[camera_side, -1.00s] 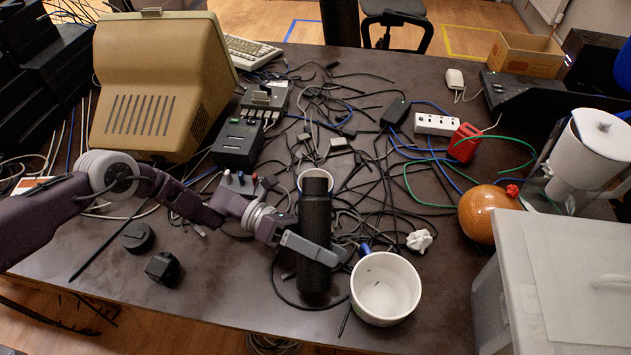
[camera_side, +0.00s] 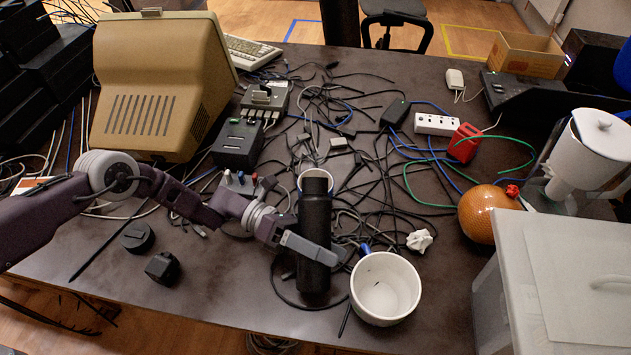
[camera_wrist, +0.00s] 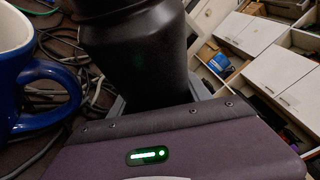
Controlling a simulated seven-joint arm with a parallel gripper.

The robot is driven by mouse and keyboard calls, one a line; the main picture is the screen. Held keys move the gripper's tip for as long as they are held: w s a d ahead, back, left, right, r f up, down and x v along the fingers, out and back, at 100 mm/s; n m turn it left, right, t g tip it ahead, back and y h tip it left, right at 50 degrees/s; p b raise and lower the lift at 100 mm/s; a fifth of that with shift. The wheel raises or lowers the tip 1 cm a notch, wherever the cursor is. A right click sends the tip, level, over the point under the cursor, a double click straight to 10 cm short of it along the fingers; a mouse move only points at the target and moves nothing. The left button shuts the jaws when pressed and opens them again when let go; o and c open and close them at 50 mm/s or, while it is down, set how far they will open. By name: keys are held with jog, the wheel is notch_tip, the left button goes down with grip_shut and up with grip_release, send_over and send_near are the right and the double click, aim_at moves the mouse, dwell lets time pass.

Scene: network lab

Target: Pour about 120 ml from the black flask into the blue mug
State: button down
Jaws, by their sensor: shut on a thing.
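The black flask (camera_side: 313,222) stands upright near the front of the table in the side view. My gripper (camera_side: 311,249) is shut around its lower part. I cannot tell if its base touches the table. The blue mug (camera_wrist: 38,90) shows at the left edge of the wrist view, with a white upper part and a blue handle facing the flask. In the side view, a pale-rimmed cup that seems to be this mug (camera_side: 316,172) is just behind the flask, mostly hidden by it. The flask (camera_wrist: 140,50) fills the upper middle of the wrist view. The mug's contents cannot be made out.
A large white pot (camera_side: 385,290) stands close right of the flask, and a crumpled white piece (camera_side: 419,240) lies behind it. Tangled cables (camera_side: 375,150) cover the table's middle. An orange ball (camera_side: 488,213) and a clear lidded bin (camera_side: 560,285) are at right.

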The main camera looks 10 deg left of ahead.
aim_at(328, 231)
jog(key=shift+r, duration=0.1)
jog(key=shift+w+a+r+m+t+y, duration=0.1)
jog(key=shift+w+r+m+t+y, duration=0.1)
jog(key=shift+w+r+m, duration=0.3)
jog(key=shift+w+r+m+t+y, duration=0.1)
jog(key=shift+w+r+m+y, duration=0.15)
jog(key=shift+r+m, duration=0.4)
jog(key=m+t+y, duration=0.1)
jog(key=m, duration=0.1)
jog(key=w+m+t, duration=0.1)
jog(key=shift+a+m+y, duration=0.1)
jog(key=shift+m+y, duration=0.25)
jog(key=shift+w+r+m+t, duration=0.1)
jog(key=shift+w+m+t, duration=0.1)
jog(key=shift+m+t, duration=0.15)
jog(key=shift+m+t+y, duration=0.3)
jog(key=shift+m+t, duration=0.15)
jog(key=shift+m, duration=0.2)
jog(key=shift+w+r, duration=0.25)
jog(key=shift+r, duration=1.05)
jog(key=shift+w+r, duration=0.2)
jog(key=shift+r, duration=1.05)
